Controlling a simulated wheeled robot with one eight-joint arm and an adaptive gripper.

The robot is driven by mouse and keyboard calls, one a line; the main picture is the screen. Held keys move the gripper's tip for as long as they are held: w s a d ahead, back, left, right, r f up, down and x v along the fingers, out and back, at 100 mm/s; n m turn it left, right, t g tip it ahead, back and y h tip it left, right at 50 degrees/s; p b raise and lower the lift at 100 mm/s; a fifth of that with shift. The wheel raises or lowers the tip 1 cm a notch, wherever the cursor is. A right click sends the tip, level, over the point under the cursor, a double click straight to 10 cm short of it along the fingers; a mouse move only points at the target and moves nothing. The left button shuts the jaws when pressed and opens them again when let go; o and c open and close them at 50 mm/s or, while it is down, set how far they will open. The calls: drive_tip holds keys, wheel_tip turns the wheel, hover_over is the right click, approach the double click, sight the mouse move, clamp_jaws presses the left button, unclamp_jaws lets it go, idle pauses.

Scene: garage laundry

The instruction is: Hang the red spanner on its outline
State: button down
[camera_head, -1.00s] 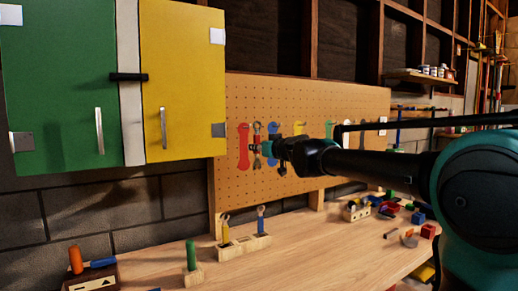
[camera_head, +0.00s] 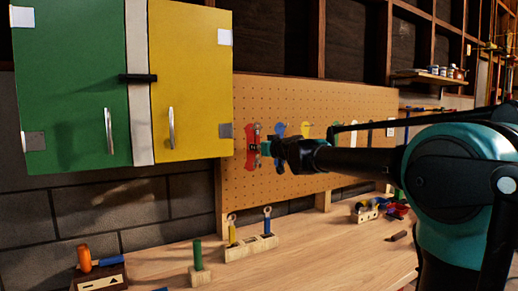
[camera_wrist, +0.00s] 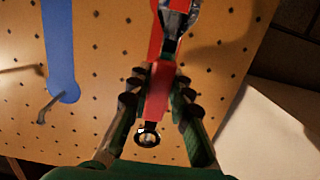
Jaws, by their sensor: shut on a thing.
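The red spanner (camera_wrist: 157,95) has a metal head and a metal ring at the other end. My gripper (camera_wrist: 160,88) is shut on its red handle, with the head toward the top of the wrist view and the ring toward the bottom. In the head view my gripper (camera_head: 266,148) is in front of the pegboard (camera_head: 300,104), at the red outline (camera_head: 250,150). The spanner (camera_head: 257,132) partly overlaps the outline's right side. Red of the outline (camera_wrist: 155,35) shows behind the spanner in the wrist view. Contact with the board cannot be told.
A blue outline (camera_wrist: 59,45) with a metal hook (camera_wrist: 48,108) lies left in the wrist view. The green and yellow cabinet (camera_head: 190,85) hangs left of the board. Below, the workbench (camera_head: 310,245) bears a wooden block (camera_head: 250,247) with tools.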

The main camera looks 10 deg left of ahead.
drive_tip(key=shift+w+a+f, duration=0.55)
drive_tip(key=shift+w+f, duration=0.1)
drive_tip(key=shift+w, duration=0.2)
idle(0.4)
drive_tip(key=c, duration=1.3)
unclamp_jaws()
